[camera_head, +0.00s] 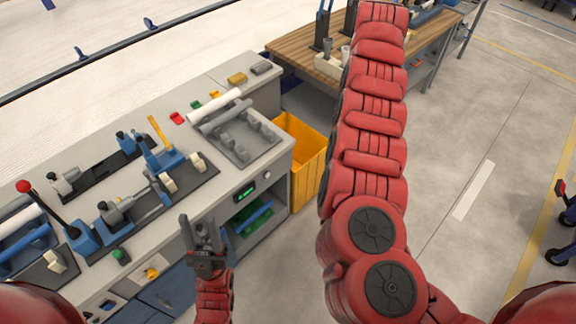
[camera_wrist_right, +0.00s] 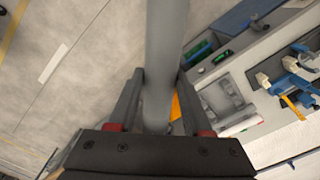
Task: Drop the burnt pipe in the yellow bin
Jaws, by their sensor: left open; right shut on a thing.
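My right gripper (camera_wrist_right: 158,105) is shut on a plain grey pipe (camera_wrist_right: 166,40), which runs lengthwise up the right wrist view. No burn marks can be made out on it. In the head view my right arm reaches away to the top edge, and its gripper and the pipe are out of sight. The yellow bin (camera_head: 307,160) stands at the bench's right end, partly hidden by my right arm. A small part of the bin (camera_wrist_right: 175,108) shows beside the pipe in the right wrist view. My left gripper (camera_head: 201,228) is open and empty in front of the bench.
The grey bench (camera_head: 213,170) carries blue clamps (camera_head: 165,160), a red-knobbed lever (camera_head: 45,204) and a rack (camera_head: 245,145) with a white pipe (camera_head: 213,106) and a grey pipe (camera_head: 226,117). A wooden table (camera_head: 300,55) stands beyond the bin.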

